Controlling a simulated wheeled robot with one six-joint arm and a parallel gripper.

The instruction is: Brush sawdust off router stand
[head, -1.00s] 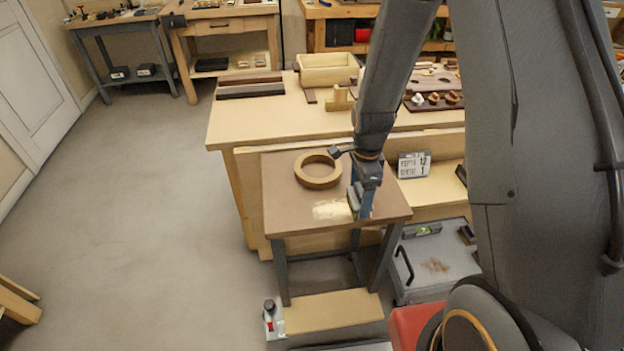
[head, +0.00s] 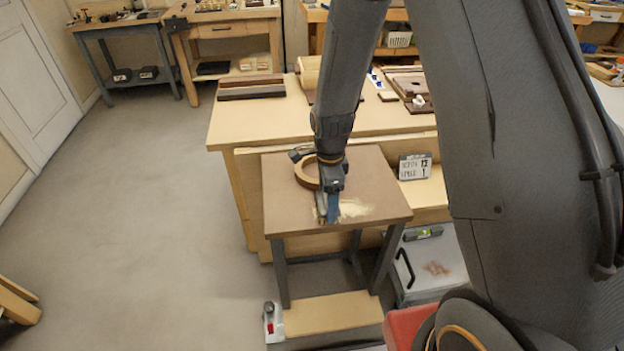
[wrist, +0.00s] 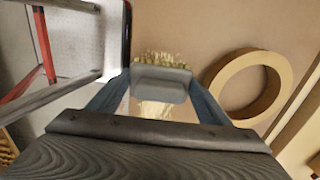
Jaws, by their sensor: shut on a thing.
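The router stand (head: 285,222) is a small table with a brown top and dark legs, in the middle of the head view. A pale patch of sawdust (head: 356,208) lies near its front edge, just right of my gripper (head: 329,208). My gripper is shut on a brush, seen in the wrist view as a grey block (wrist: 160,84) with straw-coloured bristles between the blue fingers. The brush is low over the top; whether the bristles touch it is hard to tell. Pale sawdust (wrist: 155,109) also shows in the wrist view, below the block.
A tan ring (head: 304,174) lies on the stand, partly behind my arm; it shows fully in the wrist view (wrist: 217,82). A long workbench (head: 240,120) stands behind. A number sign (head: 415,167) is at the right. Floor at left is clear.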

